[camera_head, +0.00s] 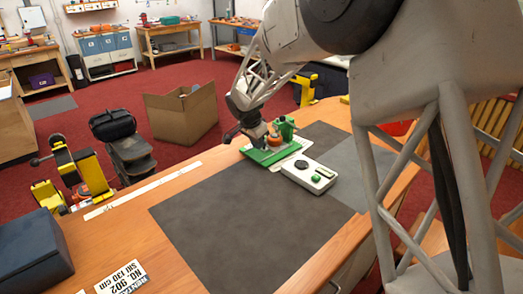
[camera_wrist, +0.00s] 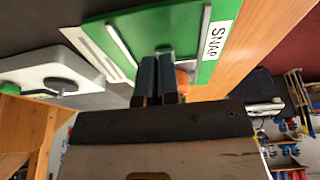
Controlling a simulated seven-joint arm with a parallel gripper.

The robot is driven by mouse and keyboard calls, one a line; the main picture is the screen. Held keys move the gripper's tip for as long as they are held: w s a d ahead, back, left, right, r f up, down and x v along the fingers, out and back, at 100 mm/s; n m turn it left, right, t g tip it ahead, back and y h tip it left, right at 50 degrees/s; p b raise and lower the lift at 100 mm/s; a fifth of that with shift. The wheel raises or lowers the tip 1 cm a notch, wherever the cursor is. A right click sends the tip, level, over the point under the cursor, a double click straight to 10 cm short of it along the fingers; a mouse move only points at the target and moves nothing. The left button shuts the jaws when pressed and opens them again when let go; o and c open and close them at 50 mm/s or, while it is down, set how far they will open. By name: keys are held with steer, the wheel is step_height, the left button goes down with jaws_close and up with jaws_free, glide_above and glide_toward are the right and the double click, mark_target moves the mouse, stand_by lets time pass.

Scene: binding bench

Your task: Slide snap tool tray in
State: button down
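The snap tool tray is a flat green tray (camera_head: 262,157) near the far edge of the wooden bench, carrying a green block (camera_head: 286,126) and an orange round part (camera_head: 273,139). In the wrist view its green surface (camera_wrist: 137,28) lies ahead of the fingers, with pale strips along it and a white SNAP label (camera_wrist: 216,40) beside it. My gripper (camera_head: 257,134) is low at the tray. In the wrist view its dark fingers (camera_wrist: 159,55) are close together, tips at a small dark green knob (camera_wrist: 164,48). Whether they touch or grip it is unclear.
A white device (camera_head: 309,174) with a black dial and green button sits just right of the tray. Dark mats (camera_head: 235,225) cover the bench middle, mostly clear.

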steer(key=shift+w+r, duration=0.15)
steer(key=shift+r, duration=2.55)
steer(key=shift+r, duration=0.15)
steer(key=shift+r, duration=1.85)
steer(key=c, duration=1.4)
jaws_free()
steer(key=shift+w+d+f, duration=0.1)
steer(key=shift+o, duration=1.2)
steer(key=shift+w+d+f, duration=0.15)
steer(key=shift+f, duration=0.05)
steer(key=shift+o, duration=0.2)
steer(key=shift+w+d+f+g+y, duration=0.6)
steer(key=shift+w+d+f, duration=0.2)
steer(key=shift+f, duration=0.2)
